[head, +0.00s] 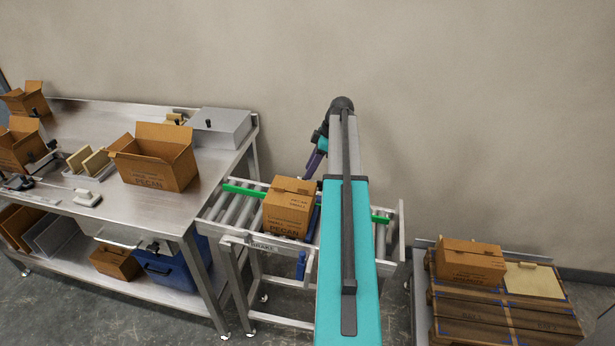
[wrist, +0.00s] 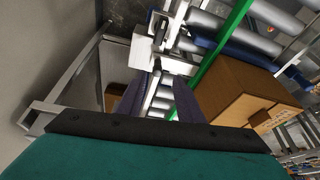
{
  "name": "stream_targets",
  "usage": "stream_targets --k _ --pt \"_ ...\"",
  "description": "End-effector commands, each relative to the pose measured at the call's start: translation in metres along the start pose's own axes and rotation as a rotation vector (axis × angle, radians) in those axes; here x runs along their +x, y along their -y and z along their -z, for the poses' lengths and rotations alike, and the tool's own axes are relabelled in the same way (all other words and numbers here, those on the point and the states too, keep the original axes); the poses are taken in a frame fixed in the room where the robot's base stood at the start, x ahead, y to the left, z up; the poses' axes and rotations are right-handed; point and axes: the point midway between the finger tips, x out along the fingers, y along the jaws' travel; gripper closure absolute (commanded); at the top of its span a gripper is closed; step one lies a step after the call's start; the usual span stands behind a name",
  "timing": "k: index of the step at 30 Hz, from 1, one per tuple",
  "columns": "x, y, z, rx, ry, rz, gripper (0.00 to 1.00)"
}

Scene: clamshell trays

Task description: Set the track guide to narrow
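The track guide appears to be the green rail (head: 241,190) along the far side of the roller conveyor (head: 223,209). It also shows in the wrist view as a green bar (wrist: 222,45), slanting beside a closed carton (wrist: 233,92). A white block with a bracket (wrist: 180,66) sits at the conveyor's edge, ahead of my fingertips. Its exact function cannot be told. My gripper (head: 315,160) is at the far side of the conveyor, behind the carton. In the wrist view its two dark purple fingers (wrist: 155,95) stand apart with nothing between them. No width marking is readable.
The carton (head: 288,211) sits on the rollers, and a blue lever (head: 301,265) hangs below near a BRAKE label (head: 263,246). A steel bench (head: 95,225) with open boxes stands left. A pallet (head: 470,310) with a carton stands right. The wall is close behind my gripper.

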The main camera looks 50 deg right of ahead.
Motion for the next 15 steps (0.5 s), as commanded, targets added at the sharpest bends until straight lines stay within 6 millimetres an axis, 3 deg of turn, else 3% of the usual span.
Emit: stream_targets --k 15 --pt "-0.065 0.0 -0.001 0.001 0.0 0.0 0.66"
